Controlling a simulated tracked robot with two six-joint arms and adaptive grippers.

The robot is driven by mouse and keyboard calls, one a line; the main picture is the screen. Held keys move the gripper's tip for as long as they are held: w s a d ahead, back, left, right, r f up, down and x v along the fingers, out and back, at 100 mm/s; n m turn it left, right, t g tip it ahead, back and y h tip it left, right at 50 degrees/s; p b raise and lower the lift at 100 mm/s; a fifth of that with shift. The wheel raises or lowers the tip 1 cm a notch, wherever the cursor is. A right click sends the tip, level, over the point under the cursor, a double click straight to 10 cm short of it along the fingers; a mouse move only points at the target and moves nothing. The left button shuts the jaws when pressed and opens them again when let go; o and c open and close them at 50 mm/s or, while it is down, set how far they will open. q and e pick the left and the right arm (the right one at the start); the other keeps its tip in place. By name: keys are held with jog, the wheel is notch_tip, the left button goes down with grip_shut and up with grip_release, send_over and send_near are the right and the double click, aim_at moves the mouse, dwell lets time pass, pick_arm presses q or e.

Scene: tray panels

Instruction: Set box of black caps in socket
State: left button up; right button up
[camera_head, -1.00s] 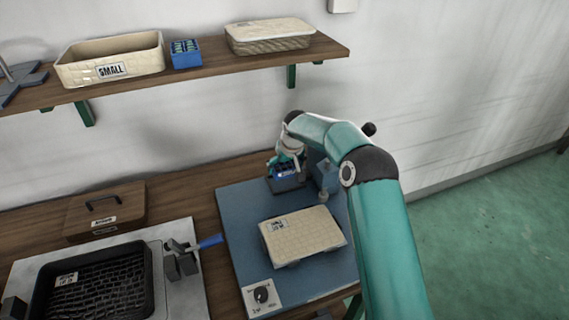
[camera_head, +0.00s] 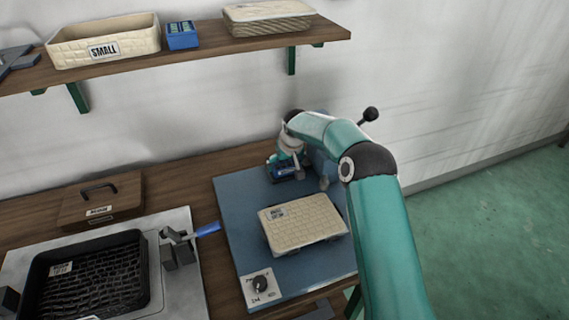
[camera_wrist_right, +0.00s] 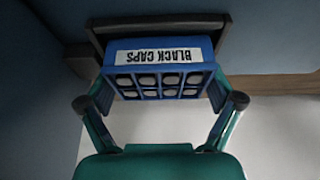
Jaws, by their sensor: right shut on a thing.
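A blue box of black caps (camera_wrist_right: 160,52) with a white "BLACK CAPS" label and several round-topped cells fills the middle of the right wrist view. My right gripper (camera_wrist_right: 160,98) is shut on it, one finger at each side. A dark raised frame, the socket (camera_wrist_right: 160,20), runs along the box's far edge and down beside it. I cannot tell whether the box is fully seated in it. In the head view the right gripper (camera_head: 287,165) and the box (camera_head: 284,172) are at the back of the blue panel, partly hidden by my arm. My left gripper is out of view.
A blue-grey block (camera_head: 325,165) stands right of the gripper. A black tray (camera_head: 140,265) sits left. The shelf holds a "SMALL" tray (camera_head: 105,48) and another blue box (camera_head: 182,38).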

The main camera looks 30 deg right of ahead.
jog(key=shift+f, duration=0.3)
dwell(0.5)
jog(key=o, duration=0.9)
jog(key=shift+o, duration=0.2)
jog(key=v, duration=1.2)
jog(key=shift+a, duration=0.1)
